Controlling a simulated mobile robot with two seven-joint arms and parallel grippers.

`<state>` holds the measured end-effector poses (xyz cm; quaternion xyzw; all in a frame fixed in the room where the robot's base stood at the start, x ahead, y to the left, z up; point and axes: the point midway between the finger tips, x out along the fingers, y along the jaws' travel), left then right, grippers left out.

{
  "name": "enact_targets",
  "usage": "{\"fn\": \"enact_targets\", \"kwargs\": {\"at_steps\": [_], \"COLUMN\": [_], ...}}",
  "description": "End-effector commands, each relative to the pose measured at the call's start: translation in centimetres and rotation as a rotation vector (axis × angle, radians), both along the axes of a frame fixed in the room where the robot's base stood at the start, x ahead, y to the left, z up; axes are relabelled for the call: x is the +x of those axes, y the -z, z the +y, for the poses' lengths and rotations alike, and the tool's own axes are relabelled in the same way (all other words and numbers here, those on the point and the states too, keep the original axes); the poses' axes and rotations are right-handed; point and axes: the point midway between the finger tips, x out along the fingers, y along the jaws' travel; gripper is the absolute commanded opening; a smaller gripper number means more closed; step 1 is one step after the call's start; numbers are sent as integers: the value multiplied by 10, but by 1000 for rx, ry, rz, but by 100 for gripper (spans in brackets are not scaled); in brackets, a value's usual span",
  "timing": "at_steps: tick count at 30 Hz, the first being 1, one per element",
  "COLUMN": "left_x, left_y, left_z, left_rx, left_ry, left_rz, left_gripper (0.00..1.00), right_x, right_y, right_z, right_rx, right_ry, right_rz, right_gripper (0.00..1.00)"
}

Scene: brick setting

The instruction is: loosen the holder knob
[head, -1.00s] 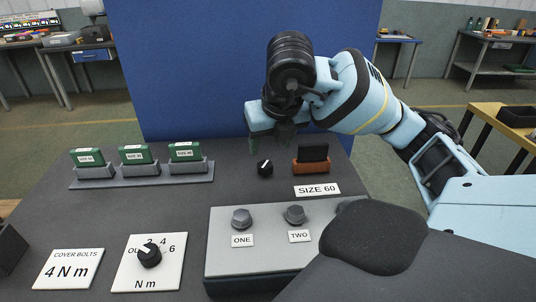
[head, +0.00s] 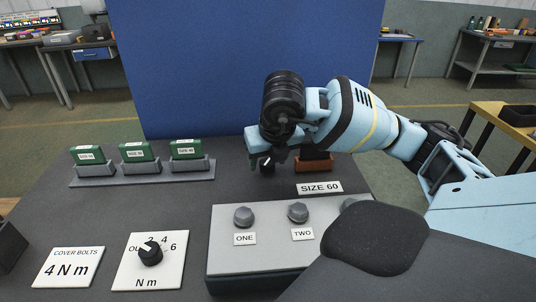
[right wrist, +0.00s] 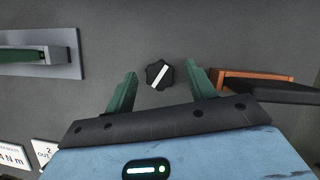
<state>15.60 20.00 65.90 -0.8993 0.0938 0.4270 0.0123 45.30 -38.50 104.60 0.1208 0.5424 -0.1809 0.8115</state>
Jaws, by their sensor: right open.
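The holder knob (head: 267,165) is a small black knob with a white pointer line, on the dark bench top just left of the brown-orange holder (head: 314,165). In the right wrist view the knob (right wrist: 159,74) lies between the green fingertips, with a gap on each side. The orange holder (right wrist: 250,75) with its black block (right wrist: 270,92) is right of the fingers there. My right gripper (head: 268,157) is open above the knob and partly hides it in the head view. I cannot tell how high the fingertips are over it. My left gripper is not in view.
Green blocks in a grey rack (head: 142,178) stand to the left. A grey panel with bolt heads (head: 243,215) is in front, near the SIZE 60 label (head: 319,188). A torque dial (head: 150,254) is at front left. A blue board (head: 240,70) stands behind.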

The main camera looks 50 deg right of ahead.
Motion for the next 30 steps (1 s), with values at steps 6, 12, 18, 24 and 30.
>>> {"fn": "enact_targets", "kwargs": {"at_steps": [6, 12, 18, 24, 30], "left_x": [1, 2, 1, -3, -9], "left_y": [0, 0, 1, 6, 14], "left_z": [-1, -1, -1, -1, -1], "left_rx": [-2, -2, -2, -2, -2], "left_ry": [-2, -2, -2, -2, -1], "left_rz": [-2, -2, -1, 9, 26], "left_gripper": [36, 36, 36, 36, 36], "right_x": [0, 0, 0, 0, -1], "right_y": [0, -1, 0, 1, 2], "right_z": [0, 0, 0, -1, -2], "right_rx": [0, 0, 0, 0, 0], "right_ry": [0, 0, -12, -77, -216], "right_rz": [0, 0, 0, -1, 1], "right_gripper": [37, 11, 11, 11, 11]}}
